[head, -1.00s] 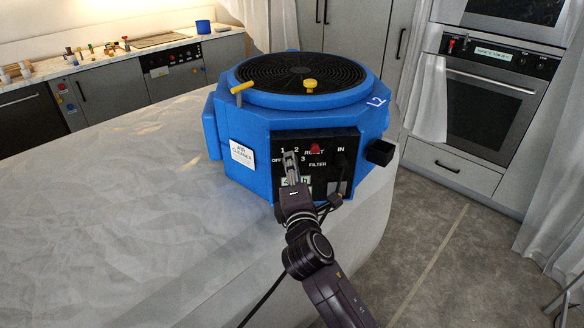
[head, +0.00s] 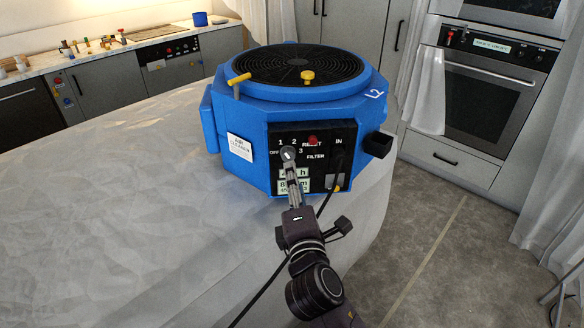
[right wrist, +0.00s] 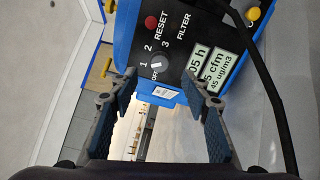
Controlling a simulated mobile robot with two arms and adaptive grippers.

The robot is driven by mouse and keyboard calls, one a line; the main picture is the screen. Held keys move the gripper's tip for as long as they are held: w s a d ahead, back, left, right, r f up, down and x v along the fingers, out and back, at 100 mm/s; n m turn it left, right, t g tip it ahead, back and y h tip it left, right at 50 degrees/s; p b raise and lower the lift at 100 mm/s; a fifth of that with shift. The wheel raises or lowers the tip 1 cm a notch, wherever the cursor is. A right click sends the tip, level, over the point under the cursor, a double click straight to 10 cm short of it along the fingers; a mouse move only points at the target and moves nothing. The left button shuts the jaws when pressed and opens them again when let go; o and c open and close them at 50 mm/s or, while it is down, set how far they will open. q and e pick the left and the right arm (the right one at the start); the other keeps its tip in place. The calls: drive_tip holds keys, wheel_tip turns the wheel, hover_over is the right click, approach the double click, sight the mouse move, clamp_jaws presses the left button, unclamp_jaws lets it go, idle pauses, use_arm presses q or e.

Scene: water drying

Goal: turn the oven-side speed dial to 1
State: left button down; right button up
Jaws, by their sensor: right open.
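A blue air cleaner (head: 245,125) has a black front panel with a grey round speed dial (head: 288,153), ringed by the marks OFF, 1, 2 and 3. In the right wrist view the dial (right wrist: 160,61) sits between and just beyond my fingers; I cannot clearly tell which mark it points to. My right gripper (head: 290,170) is open in front of the panel, just below the dial in the head view. In the right wrist view its two fingers (right wrist: 160,76) are spread and empty. My left gripper is not in view.
A red RESET button (head: 312,140) is right of the dial, with display labels (head: 294,181) below. A black cable (head: 328,205) hangs from the panel's right side. The cleaner stands on a plastic-covered surface (head: 110,220). An oven (head: 490,85) is at the back right.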

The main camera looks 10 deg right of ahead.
drive_tip(key=shift+s+a, duration=0.2)
drive_tip(key=shift+s, duration=1.5)
